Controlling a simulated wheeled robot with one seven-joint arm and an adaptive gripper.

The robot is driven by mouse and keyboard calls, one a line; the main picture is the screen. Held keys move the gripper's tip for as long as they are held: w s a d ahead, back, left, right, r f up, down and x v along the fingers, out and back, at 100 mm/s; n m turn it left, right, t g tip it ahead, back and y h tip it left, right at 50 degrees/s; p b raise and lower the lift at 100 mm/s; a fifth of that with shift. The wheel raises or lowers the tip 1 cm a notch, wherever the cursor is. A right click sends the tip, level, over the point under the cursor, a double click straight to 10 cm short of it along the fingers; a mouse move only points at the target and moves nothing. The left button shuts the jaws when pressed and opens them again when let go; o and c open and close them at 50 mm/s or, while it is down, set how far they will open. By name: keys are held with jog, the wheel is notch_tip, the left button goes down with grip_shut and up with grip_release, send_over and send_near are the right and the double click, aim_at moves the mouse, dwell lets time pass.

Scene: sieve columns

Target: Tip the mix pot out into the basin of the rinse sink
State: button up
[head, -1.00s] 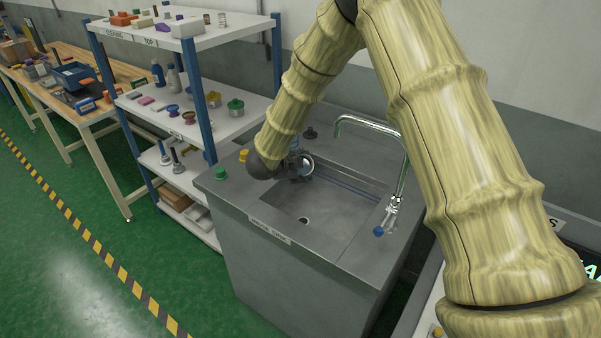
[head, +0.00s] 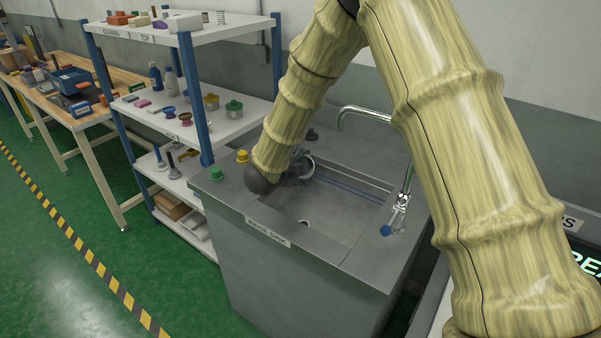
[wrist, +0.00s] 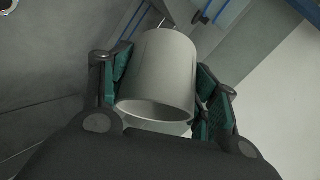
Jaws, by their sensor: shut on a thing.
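My gripper (wrist: 160,95) is shut on the mix pot (wrist: 158,72), a plain light grey cylinder held between teal finger pads in the wrist view. A round, rim-like end of the pot faces the lower side of that view. In the head view, the pot (head: 309,164) shows small beside my dark gripper (head: 294,170), at the back left of the rinse sink (head: 268,233). My arm's end partly hides that corner. The sink's grey basin (head: 325,214) has a drain at its front left. The pot's contents cannot be seen.
A curved tap (head: 362,110) with a blue knob (head: 385,231) stands at the basin's right. Green (head: 216,173) and yellow (head: 242,156) knobs sit on the sink's left top. A loaded shelf unit (head: 205,150) stands close on the left.

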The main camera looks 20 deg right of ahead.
jog(key=shift+s+f+m+t+h+b, duration=0.15)
jog(key=shift+m+t+h+b, duration=0.4)
jog(key=shift+b, duration=1.5)
jog(key=shift+s+m+t+h+b, duration=0.15)
jog(key=shift+t+b, duration=0.7)
jog(key=shift+b, duration=1.15)
jog(key=m+t+h+b, duration=0.1)
jog(key=b, duration=0.4)
jog(key=s+m+t+b, duration=0.1)
jog(key=b, duration=0.4)
jog(key=shift+a+r+h, duration=0.1)
jog(key=shift+r+h, duration=0.2)
jog(key=shift+h, duration=0.1)
jog(key=shift+s+r+m+t+h+b, duration=0.15)
jog(key=shift+r+m+t+h+b, duration=0.25)
jog(key=shift+b, duration=0.65)
jog(key=shift+f, duration=0.1)
